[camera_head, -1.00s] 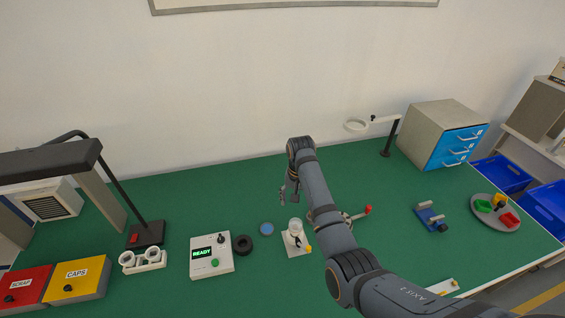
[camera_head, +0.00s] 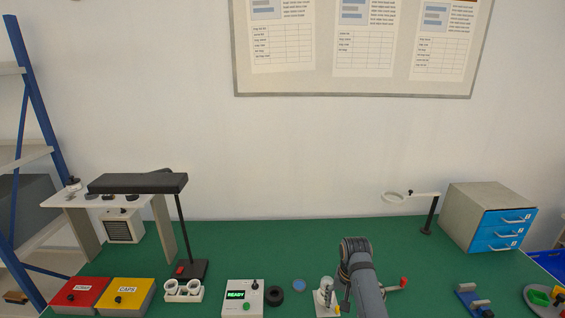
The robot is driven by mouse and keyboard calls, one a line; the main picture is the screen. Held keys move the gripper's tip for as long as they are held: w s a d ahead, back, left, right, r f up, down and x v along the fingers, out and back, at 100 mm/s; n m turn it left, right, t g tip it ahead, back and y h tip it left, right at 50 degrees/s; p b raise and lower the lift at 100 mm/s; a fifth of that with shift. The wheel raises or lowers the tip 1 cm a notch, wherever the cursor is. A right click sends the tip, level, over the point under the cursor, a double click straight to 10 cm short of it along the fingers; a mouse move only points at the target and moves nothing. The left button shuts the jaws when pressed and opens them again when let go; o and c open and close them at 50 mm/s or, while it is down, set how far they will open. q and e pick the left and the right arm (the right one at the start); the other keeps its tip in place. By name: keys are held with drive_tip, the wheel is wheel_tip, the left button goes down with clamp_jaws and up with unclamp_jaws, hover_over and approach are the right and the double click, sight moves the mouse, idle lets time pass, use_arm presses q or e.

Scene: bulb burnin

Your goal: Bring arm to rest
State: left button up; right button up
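My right arm (camera_head: 363,280) comes in from the bottom edge, right of the middle, over the green bench. Its gripper (camera_head: 343,274) is small and mostly hidden by my own wrist, so its fingers cannot be made out. It hangs near a small white fixture (camera_head: 318,309) that carries a clear or metallic upright piece (camera_head: 326,290). I cannot tell whether they touch. My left arm and gripper are not in view.
A tester box (camera_head: 241,297) reading READY stands beside a black ring (camera_head: 274,296) and a blue disc (camera_head: 299,285). SCRAP (camera_head: 79,293) and CAPS (camera_head: 125,294) bins, a lamp (camera_head: 138,183), a magnifier stand (camera_head: 428,215) and a drawer cabinet (camera_head: 471,214) surround clear green bench.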

drive_tip(key=s+d+f+n+t, duration=0.1)
drive_tip(key=s+d+f, duration=0.2)
drive_tip(key=s, duration=0.3)
drive_tip(key=s+d+f+n, duration=0.1)
drive_tip(key=s+d+f, duration=0.1)
drive_tip(key=s, duration=0.5)
drive_tip(key=s+d+r+n+t+h, duration=0.1)
drive_tip(key=s+r+n+t, duration=0.3)
drive_tip(key=s, duration=0.8)
wheel_tip(320, 180, down, 30)
drive_tip(key=s+d+g+b, duration=0.3)
drive_tip(key=b, duration=0.2)
use_arm(q)
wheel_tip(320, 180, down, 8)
drive_tip(key=b, duration=0.2)
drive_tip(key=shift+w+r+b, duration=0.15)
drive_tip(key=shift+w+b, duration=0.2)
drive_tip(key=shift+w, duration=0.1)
use_arm(e)
drive_tip(key=s+f+m+g, duration=0.1)
drive_tip(key=s+f, duration=1.7)
drive_tip(key=f, duration=0.1)
drive_tip(key=shift+d+f, duration=0.2)
drive_tip(key=shift+d, duration=0.25)
